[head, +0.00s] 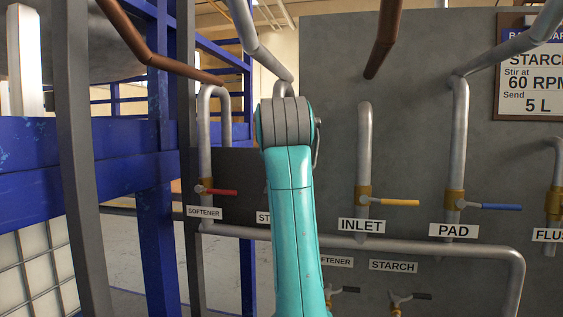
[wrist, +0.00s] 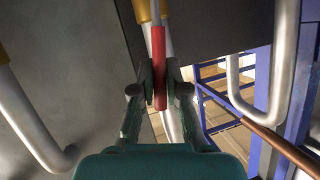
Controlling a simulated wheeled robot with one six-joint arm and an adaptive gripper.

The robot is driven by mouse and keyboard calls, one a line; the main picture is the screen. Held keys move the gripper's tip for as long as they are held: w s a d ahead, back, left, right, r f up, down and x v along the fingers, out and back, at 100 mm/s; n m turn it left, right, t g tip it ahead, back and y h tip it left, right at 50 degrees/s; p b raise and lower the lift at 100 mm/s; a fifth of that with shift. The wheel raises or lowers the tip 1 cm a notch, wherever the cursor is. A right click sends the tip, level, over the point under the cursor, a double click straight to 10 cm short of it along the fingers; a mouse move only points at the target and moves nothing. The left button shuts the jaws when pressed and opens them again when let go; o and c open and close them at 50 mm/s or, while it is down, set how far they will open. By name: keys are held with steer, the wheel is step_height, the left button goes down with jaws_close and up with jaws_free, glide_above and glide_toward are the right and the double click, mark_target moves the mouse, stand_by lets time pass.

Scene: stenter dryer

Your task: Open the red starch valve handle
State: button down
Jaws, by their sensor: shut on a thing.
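In the wrist view, a red valve handle (wrist: 158,48) runs down from a brass valve body (wrist: 151,9) and looks roughly in line with the grey pipe behind it. My gripper (wrist: 160,88) is shut on this handle, one finger on each side. In the head view, my teal arm covers this valve and handle. Only the first letters of its label, "ST" (head: 263,218), show left of the arm. My gripper is hidden there too.
Another red handle (head: 220,192) sits left, above the SOFTENER label (head: 204,212). Right are a yellow handle (head: 400,202) over INLET and a blue handle (head: 502,207) over PAD. A horizontal pipe (head: 420,246) runs below. Blue frame posts (head: 155,225) stand at left.

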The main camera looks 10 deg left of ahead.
steer(key=c, duration=1.2)
jaws_free()
steer(key=shift+o, duration=0.2)
steer(key=v, duration=1.2)
steer(key=shift+s+f, duration=0.1)
